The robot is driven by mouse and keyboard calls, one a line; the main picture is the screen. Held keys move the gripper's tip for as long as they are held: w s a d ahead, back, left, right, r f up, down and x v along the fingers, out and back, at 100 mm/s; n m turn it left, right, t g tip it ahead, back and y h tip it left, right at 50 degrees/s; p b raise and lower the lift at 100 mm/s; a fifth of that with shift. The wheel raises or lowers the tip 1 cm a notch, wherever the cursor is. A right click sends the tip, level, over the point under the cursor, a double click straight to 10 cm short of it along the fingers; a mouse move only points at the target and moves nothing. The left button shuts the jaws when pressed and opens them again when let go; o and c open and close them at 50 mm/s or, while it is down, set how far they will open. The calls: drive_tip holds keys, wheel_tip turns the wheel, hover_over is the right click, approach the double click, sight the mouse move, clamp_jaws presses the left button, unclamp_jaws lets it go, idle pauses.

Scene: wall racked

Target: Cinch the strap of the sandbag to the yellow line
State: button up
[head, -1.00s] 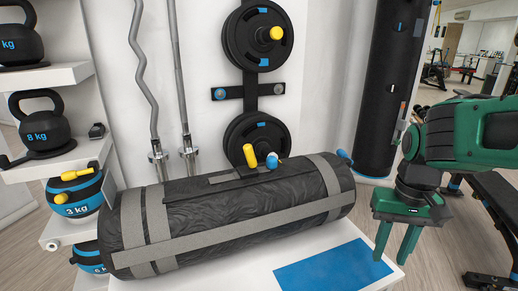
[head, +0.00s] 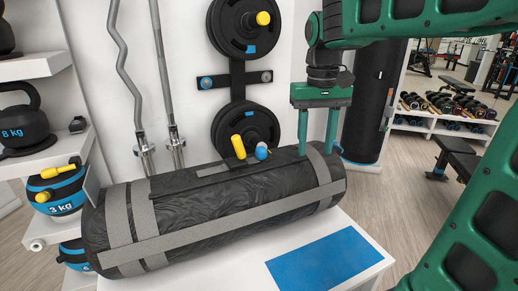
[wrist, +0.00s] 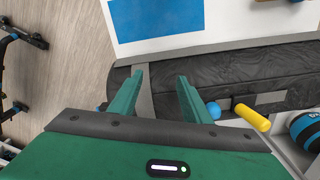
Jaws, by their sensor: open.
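The sandbag (head: 220,205) is a black cylinder with grey straps, lying on a white bench; it also shows in the wrist view (wrist: 225,72). A grey strap band (head: 323,175) wraps its right end. My gripper (head: 317,149) points down above that end, open and empty. In the wrist view its fingers (wrist: 160,94) stand apart, with the grey band (wrist: 143,93) between them. A yellow handle (head: 238,146) and a blue knob (head: 261,151) sit at the bag's upper side, left of my gripper. I cannot make out a yellow line. Fingertip contact with the bag is unclear.
A blue mat (head: 322,259) lies on the white bench (head: 240,272) in front of the bag. Weight plates (head: 245,135) and bars hang behind. Shelves with kettlebells (head: 24,125) and balls stand left. A black punching bag (head: 372,105) stands behind my gripper.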

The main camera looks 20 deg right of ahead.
sight(261, 147)
drive_tip(key=w+a+r+n, duration=0.1)
drive_tip(key=w+a+r, duration=0.1)
drive_tip(key=w+a, duration=0.1)
drive_tip(key=w+a+r, duration=0.2)
drive_tip(key=w+a, duration=0.1)
drive_tip(key=a, duration=0.1)
drive_tip(key=w+a+r+n, duration=0.1)
drive_tip(key=w+a, duration=0.2)
drive_tip(key=shift+w+a+r+n, duration=0.3)
drive_tip(key=shift+w+r, duration=0.1)
wheel_tip(261, 147, down, 10)
drive_tip(key=shift+f, duration=0.1)
clamp_jaws()
